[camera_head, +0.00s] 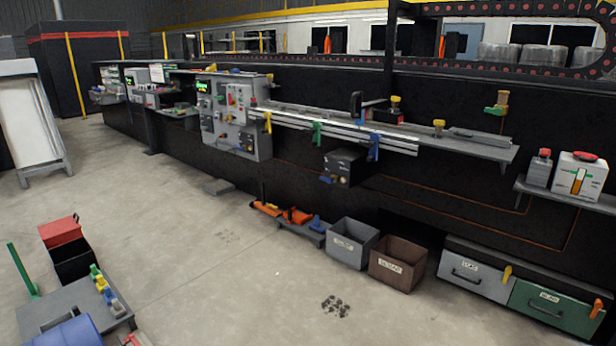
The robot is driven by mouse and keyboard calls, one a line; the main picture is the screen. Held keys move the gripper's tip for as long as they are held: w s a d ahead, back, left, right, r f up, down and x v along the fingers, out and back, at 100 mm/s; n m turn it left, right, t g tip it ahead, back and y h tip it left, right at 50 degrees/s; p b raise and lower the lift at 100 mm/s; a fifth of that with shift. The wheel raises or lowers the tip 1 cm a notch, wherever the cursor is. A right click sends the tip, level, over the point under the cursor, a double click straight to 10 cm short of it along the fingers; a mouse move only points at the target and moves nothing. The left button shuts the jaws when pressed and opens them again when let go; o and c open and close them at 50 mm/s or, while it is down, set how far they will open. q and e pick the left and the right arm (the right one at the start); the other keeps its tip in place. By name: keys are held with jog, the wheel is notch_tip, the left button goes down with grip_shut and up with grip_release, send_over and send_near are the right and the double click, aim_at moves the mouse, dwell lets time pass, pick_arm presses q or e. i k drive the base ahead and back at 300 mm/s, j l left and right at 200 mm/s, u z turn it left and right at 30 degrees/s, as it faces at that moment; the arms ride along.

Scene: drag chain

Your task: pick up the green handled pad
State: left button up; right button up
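I cannot tell for certain which thing is the green handled pad. An upright green bar (22,268) stands at the left end of a low grey platform (62,300) at the lower left. A small green and yellow piece (96,273) sits on the same platform, beside blue and yellow pieces. A green clamp-like piece (317,133) hangs on the front of the long rail. A green and yellow piece (497,105) is on the dark wall at the right. Neither of my grippers is in view.
A long dark workbench (290,195) runs along the back. A grey bin (352,243), a brown bin (397,264) and grey and green drawers (550,308) stand along its foot. Orange tools (296,215) lie low beside them. The concrete floor in the middle is mostly clear.

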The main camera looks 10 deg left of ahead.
aim_at(94, 272)
jog(key=i+l+z, duration=0.15)
jog(key=i+l, duration=0.2)
jog(key=i+l+z, duration=0.15)
jog(key=i+l, duration=0.15)
jog(key=i, duration=0.25)
jog(key=i+l+z, duration=0.15)
jog(key=i, duration=0.3)
jog(key=i+j+u, duration=0.1)
jog(key=i+u, duration=0.75)
jog(key=u, duration=0.15)
jog(key=i+l+u, duration=0.25)
jog(key=i+u, duration=0.25)
jog(key=i+j+u, duration=0.3)
jog(key=i+u, duration=0.2)
jog(key=i, duration=0.35)
jog(key=i+u, duration=0.5)
jog(key=i, duration=0.4)
jog(key=i+l, duration=0.1)
jog(key=i, duration=2.05)
jog(key=i+u, duration=0.1)
jog(key=i, duration=0.35)
jog(key=i+l+u, duration=0.15)
jog(key=i, duration=0.35)
jog(key=i+l+u, duration=0.1)
jog(key=i, duration=0.35)
